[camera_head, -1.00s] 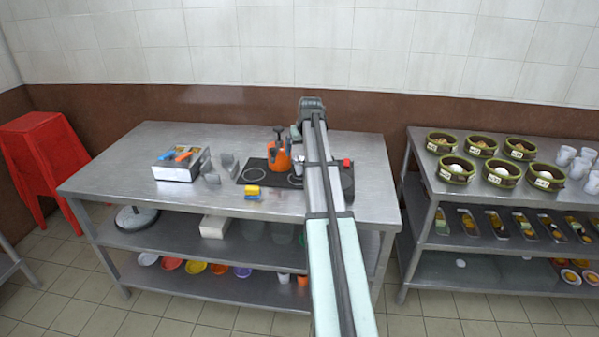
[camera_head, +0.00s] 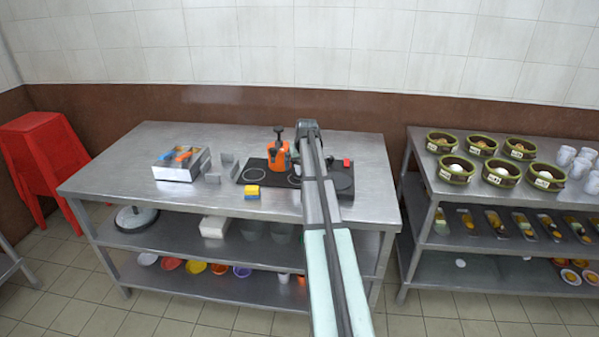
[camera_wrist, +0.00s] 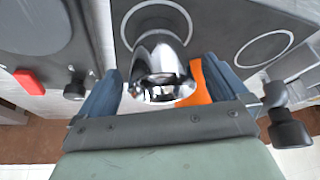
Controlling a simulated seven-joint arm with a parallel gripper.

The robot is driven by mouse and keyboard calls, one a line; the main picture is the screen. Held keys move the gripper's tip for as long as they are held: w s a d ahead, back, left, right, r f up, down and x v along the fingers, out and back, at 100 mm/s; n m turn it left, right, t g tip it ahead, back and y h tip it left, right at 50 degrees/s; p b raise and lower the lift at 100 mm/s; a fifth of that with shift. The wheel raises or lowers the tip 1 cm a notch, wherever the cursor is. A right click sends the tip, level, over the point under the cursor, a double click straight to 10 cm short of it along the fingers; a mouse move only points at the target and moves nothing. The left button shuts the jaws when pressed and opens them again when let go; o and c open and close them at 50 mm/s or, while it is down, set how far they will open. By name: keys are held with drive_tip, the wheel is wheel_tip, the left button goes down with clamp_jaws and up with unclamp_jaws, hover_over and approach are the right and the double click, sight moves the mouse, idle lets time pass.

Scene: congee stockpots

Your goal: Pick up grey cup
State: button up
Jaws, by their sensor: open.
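In the wrist view a shiny grey metal cup (camera_wrist: 162,52) stands on a dark mat (camera_wrist: 218,25), by a white ring mark. I take it to be the grey cup. My gripper (camera_wrist: 163,68) is open, one dark blue finger on each side of the cup. I see gaps between the fingers and the cup; the cup is not gripped.
An orange tool (camera_head: 279,154) with a black knob stands close by; its orange part shows beside the right finger (camera_wrist: 200,88).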

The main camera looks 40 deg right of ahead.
drive_tip(key=shift+x, duration=1.95)
drive_tip(key=shift+w+r, duration=0.1)
drive_tip(key=shift+c, duration=0.5)
drive_tip(key=c, duration=1)
drive_tip(key=shift+r, duration=0.15)
